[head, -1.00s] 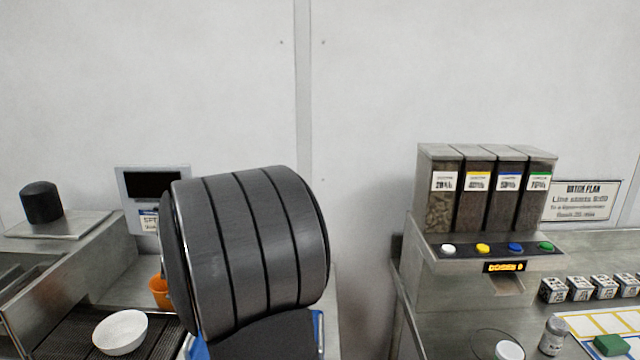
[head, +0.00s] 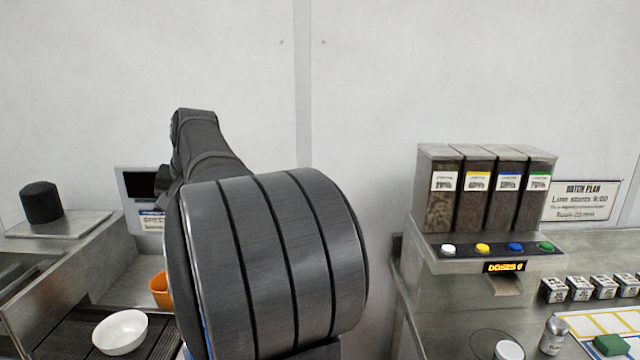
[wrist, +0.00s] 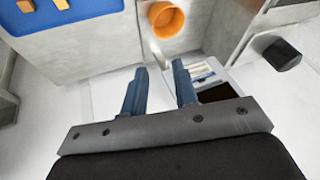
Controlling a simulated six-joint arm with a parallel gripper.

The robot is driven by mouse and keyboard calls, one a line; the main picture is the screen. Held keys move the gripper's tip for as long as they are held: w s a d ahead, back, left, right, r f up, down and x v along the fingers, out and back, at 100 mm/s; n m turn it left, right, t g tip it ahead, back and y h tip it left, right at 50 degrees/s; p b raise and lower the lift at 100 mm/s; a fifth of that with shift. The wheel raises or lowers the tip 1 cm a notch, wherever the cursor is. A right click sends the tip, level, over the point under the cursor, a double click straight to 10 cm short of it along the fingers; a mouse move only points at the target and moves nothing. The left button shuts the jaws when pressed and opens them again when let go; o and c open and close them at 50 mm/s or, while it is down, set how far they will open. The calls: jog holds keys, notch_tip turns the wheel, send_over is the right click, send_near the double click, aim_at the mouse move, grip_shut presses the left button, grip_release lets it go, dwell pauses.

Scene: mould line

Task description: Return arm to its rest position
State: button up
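My gripper (wrist: 160,85) shows in the wrist view with its two blue-grey fingers apart and nothing between them. It hangs in the air, with an orange cup (wrist: 165,19) beyond the fingertips and a labelled display unit (wrist: 207,80) behind the right finger. In the head view my arm's thick dark links fill the centre left, and the gripper itself is hidden behind them.
In the head view the orange cup (head: 160,290) and a white bowl (head: 121,332) stand at the left, near a black cylinder (head: 41,202) on a metal plate. A four-bin dispenser (head: 489,205) stands on the right counter. The wall between is bare.

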jog(key=w+d+m+t+h, duration=0.1)
jog(key=w+d+m, duration=0.2)
jog(key=d, duration=0.9)
jog(key=shift+w+f+m, duration=0.15)
jog(key=shift+w+m, duration=0.25)
jog(key=shift+w, duration=0.35)
